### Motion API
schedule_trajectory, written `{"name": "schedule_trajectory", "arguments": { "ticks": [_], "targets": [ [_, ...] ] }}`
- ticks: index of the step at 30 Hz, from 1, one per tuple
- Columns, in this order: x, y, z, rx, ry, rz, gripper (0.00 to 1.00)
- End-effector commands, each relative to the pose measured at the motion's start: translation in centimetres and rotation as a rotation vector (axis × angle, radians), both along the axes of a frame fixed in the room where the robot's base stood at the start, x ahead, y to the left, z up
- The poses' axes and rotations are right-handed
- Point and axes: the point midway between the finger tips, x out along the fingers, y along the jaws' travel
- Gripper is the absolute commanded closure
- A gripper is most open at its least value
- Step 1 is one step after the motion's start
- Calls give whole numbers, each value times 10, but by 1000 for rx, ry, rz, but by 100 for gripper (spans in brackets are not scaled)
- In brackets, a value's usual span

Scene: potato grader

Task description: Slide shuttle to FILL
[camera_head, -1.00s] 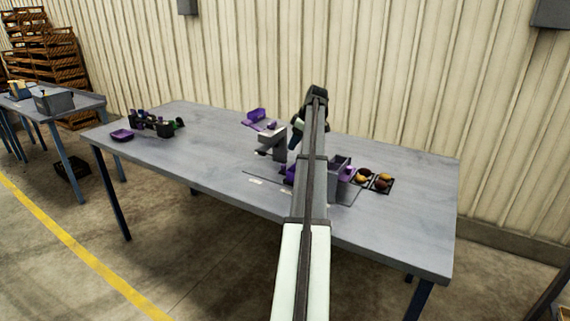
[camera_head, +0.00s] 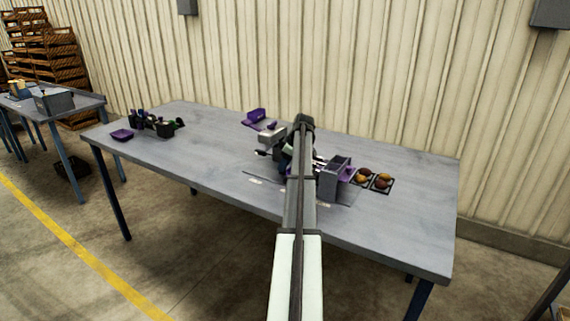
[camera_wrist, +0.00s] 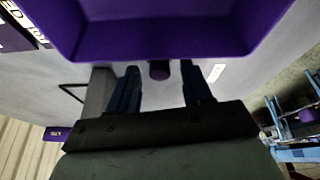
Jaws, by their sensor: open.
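My gripper (camera_wrist: 161,88) is open in the wrist view, with its two blue fingers apart. A round purple knob (camera_wrist: 159,70), apparently the shuttle's handle, shows between the fingertips, not clasped. A large purple tray-like part (camera_wrist: 160,45) fills the top of the wrist view, close ahead. In the head view my arm hides most of the gripper and the shuttle. The grey grader stand (camera_head: 268,138) is left of my arm, and a grey bin (camera_head: 334,174) is right of it. The FILL mark cannot be read.
Potatoes in dark trays (camera_head: 373,180) lie right of the bin. A purple tray (camera_head: 255,117) stands behind the grader stand. Dark holders (camera_head: 152,124) and a small purple dish (camera_head: 122,135) are at the table's left. The table (camera_head: 215,150) between is clear.

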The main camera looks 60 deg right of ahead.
Motion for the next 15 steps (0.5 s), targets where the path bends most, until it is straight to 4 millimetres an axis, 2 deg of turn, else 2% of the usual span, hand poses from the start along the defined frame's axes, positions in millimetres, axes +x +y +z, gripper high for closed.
{"name": "schedule_trajectory", "arguments": {
  "ticks": [5,15],
  "targets": [
    [0,0,0,0,0,0,50],
    [0,0,0,0,0,0,82]
  ]
}}
